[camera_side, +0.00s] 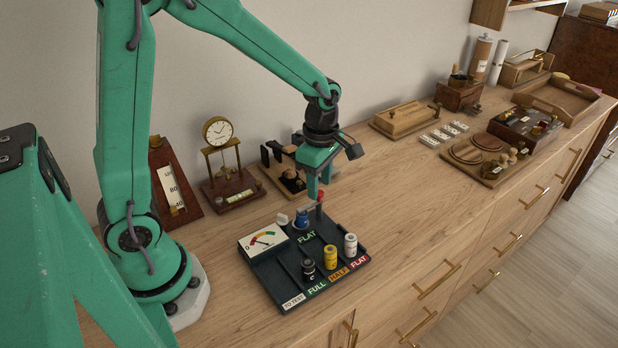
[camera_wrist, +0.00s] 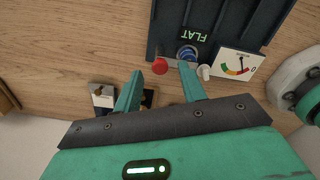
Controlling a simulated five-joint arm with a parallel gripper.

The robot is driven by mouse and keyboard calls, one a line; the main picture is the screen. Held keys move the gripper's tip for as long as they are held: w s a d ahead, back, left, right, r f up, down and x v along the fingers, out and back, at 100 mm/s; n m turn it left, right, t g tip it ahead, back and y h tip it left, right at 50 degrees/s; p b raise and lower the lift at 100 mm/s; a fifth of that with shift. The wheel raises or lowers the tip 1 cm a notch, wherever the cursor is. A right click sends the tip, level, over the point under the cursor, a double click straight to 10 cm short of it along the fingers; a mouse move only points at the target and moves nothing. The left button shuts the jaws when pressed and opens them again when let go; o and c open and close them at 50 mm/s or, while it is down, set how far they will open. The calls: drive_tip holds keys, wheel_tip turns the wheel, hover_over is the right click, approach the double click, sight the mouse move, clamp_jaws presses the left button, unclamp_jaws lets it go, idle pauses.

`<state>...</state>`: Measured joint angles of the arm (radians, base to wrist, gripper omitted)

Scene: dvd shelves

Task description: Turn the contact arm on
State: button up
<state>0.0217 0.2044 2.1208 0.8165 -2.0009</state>
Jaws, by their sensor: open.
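A dark tester board (camera_side: 290,262) lies on the wooden top, with a needle gauge (camera_side: 264,240) and a FLAT label (camera_side: 306,237). At its back edge are a blue battery-like cylinder (camera_side: 302,219), a red knob (camera_side: 320,197) on a dark post and a white knob (camera_side: 282,218). The red knob looks like the handle of the contact arm; the arm itself is not clear. My gripper (camera_side: 319,184) points down just above the red knob, jaws open. In the wrist view my gripper (camera_wrist: 160,70) has the red knob (camera_wrist: 160,66) between its fingertips' lines, without visible grip.
Black, yellow and white cylinders (camera_side: 330,257) stand at the board's front. Behind my gripper is a wooden stand with dark parts (camera_side: 291,181). A clock (camera_side: 218,131) and a scale (camera_side: 172,190) stand at left. Clear wood lies right of the board.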

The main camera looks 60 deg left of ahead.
drive_tip(key=shift+r, duration=3.2)
drive_tip(key=s+r+m+t, duration=0.2)
drive_tip(key=s+r+m, duration=0.2)
drive_tip(key=s+m, duration=0.3)
drive_tip(key=s+r+m+t, duration=0.3)
drive_tip(key=s+m, duration=0.4)
drive_tip(key=m, duration=0.8)
drive_tip(key=shift+a+r+m+t, duration=0.3)
drive_tip(key=shift+a+r, duration=0.1)
drive_tip(key=shift+r, duration=0.15)
